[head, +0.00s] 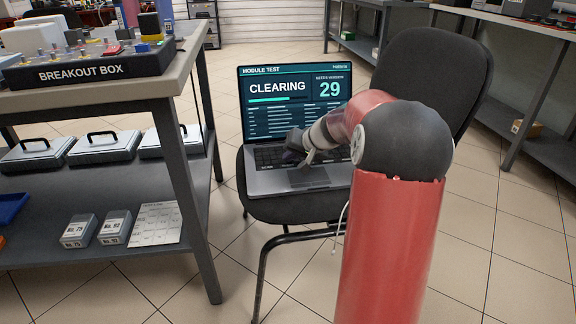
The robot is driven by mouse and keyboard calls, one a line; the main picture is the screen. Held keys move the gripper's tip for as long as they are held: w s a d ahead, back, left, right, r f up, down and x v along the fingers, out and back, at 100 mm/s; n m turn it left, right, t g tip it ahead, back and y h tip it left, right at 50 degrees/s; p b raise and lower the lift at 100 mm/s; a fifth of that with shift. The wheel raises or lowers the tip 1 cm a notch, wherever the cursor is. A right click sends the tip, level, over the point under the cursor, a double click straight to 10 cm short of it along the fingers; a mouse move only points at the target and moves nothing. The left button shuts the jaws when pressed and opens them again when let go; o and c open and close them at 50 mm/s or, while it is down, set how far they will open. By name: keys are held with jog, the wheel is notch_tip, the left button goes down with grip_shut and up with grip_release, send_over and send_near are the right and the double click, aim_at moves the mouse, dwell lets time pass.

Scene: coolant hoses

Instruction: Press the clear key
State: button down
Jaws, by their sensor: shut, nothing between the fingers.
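An open laptop (296,105) stands on the seat of a black chair. Its screen reads "MODULE TEST" and "CLEARING", with a partly filled green bar and the number 29. My gripper (289,157) is at the laptop's keyboard (268,158), over its middle and upper part. Its fingers look dark and closed, with nothing seen between them. I cannot tell whether a fingertip touches a key. The clear key cannot be made out; my gripper and arm hide part of the keyboard. The touchpad (309,177) shows below the gripper.
The black chair (428,75) has its backrest behind and right of the laptop. A workbench (110,85) at left carries a breakout box (90,68), with cases (105,147) on its lower shelf. More benches stand at back right.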

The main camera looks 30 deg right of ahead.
jog(key=shift+r+p, duration=1.45)
jog(key=shift+r, duration=1.05)
